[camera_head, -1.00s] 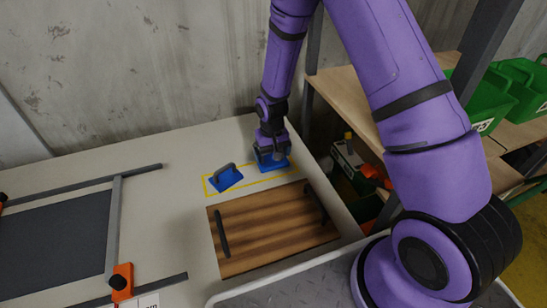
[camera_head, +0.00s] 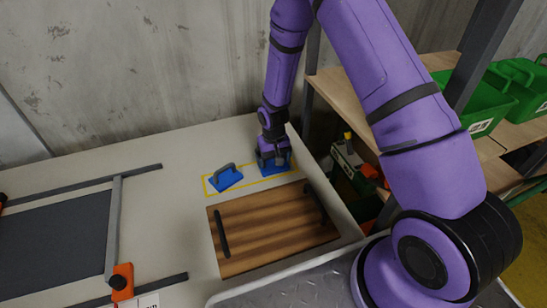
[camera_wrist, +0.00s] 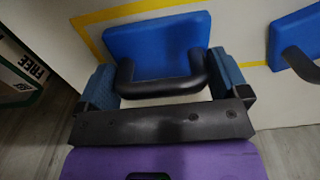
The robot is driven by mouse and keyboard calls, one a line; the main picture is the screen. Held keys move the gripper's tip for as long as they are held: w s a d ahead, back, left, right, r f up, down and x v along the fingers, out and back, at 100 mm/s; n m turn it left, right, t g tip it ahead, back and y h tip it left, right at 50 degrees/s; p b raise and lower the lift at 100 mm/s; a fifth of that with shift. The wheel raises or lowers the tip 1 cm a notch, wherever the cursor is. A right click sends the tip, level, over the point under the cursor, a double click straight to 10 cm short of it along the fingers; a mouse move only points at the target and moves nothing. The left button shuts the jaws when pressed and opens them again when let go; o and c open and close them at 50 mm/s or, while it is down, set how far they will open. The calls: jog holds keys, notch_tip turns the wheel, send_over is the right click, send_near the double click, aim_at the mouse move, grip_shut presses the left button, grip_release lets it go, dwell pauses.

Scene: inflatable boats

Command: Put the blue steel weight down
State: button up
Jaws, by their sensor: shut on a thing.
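The held blue steel weight (camera_head: 277,171) is a flat blue block with a dark bar handle, at the right end of a yellow outline on the table. In the wrist view its blue plate (camera_wrist: 158,38) is ahead of the fingers, and the handle lies between them. My gripper (camera_head: 272,157) is shut on this weight; its two fingers also show in the wrist view (camera_wrist: 161,82), at either end of the handle. The weight's underside is hidden, so I cannot tell whether it touches the table. A second blue weight (camera_head: 226,178) stands to the left.
A wooden board (camera_head: 270,228) with two dark handles lies in front of the outline. A dark panel (camera_head: 50,240) in a grey frame is at the left. The table's right edge is close to the held weight; a shelf (camera_head: 345,95) with green bins (camera_head: 485,105) stands beyond.

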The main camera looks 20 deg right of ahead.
jog(key=o, duration=1.3)
jog(key=shift+c, duration=0.2)
jog(key=s+d+r+t, duration=0.1)
jog(key=s+r, duration=0.2)
jog(key=r, duration=0.9)
jog(key=s+d+r+t, duration=0.15)
jog(key=s+r, duration=0.25)
jog(key=r, duration=0.8)
jog(key=s+d+r, duration=0.2)
jog(key=s+r, duration=0.1)
jog(key=r, duration=0.9)
jog(key=s+d+r+t, duration=0.1)
jog(key=s+r, duration=0.4)
jog(key=s, duration=0.5)
jog(key=s+d+r+t, duration=0.1)
jog(key=s+r, duration=0.4)
jog(key=s, duration=0.6)
jog(key=shift+d+r+t, duration=0.2)
jog(key=shift+r+t, duration=0.15)
